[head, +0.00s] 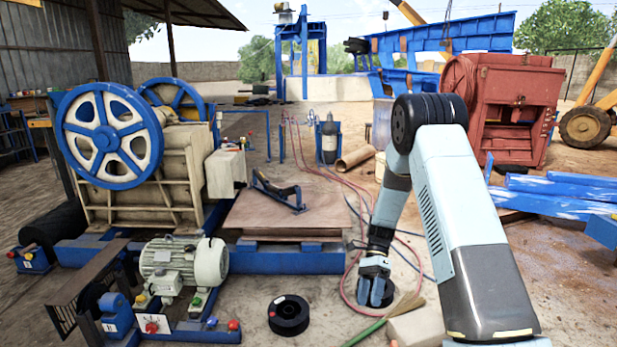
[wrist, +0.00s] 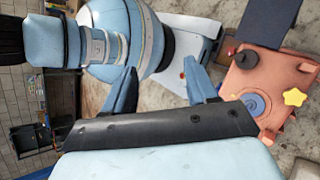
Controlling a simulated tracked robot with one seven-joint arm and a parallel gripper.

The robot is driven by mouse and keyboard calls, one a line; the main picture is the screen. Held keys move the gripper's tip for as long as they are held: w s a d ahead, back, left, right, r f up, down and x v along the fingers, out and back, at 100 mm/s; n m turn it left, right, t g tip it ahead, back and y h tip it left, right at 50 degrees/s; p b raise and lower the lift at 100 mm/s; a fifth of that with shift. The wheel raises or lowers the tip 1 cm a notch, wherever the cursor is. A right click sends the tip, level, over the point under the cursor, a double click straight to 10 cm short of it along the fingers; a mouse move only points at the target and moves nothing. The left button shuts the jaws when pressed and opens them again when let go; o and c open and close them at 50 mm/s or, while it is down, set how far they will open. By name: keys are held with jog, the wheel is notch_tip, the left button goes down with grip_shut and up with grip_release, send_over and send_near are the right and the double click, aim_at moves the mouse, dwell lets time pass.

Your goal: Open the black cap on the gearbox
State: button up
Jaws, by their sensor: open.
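In the wrist view, an orange housing (wrist: 240,88), which looks like the gearbox, sits at the right. A round black cap (wrist: 248,59) is on its upper left part. A blue disc (wrist: 254,105) and a yellow star-shaped knob (wrist: 295,97) are also on it. My gripper (wrist: 160,70) is open and empty, its two blue fingers apart. The housing and cap lie to the right of the fingers, apart from them. I cannot make out the gearbox or cap in the head view, where my arm reaches down to the floor area right of centre.
A grey electric motor (head: 185,262) stands at the lower left, before a cream crusher with blue flywheels (head: 108,135). A black ring (head: 289,314) lies on the floor. Red hoses (head: 318,168) cross the ground. Blue beams (head: 560,200) lie at the right.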

jog(key=s+d+r+n+t+h, duration=0.1)
jog(key=s+d+r+n+t, duration=0.2)
jog(key=r, duration=0.9)
jog(key=s+r+n+t+h, duration=0.1)
jog(key=s+r+n+t, duration=0.3)
jog(key=r, duration=0.7)
jog(key=s+d+r+n+t, duration=0.1)
jog(key=s+r+n+t, duration=0.2)
jog(key=s+r, duration=0.3)
jog(key=s+d+r+n+t+h, duration=0.1)
jog(key=s+r+n+t, duration=0.3)
jog(key=s, duration=0.7)
jog(key=shift+s+d+r+t+h, duration=0.3)
jog(key=shift+d+r+t, duration=0.5)
jog(key=shift+r, duration=0.4)
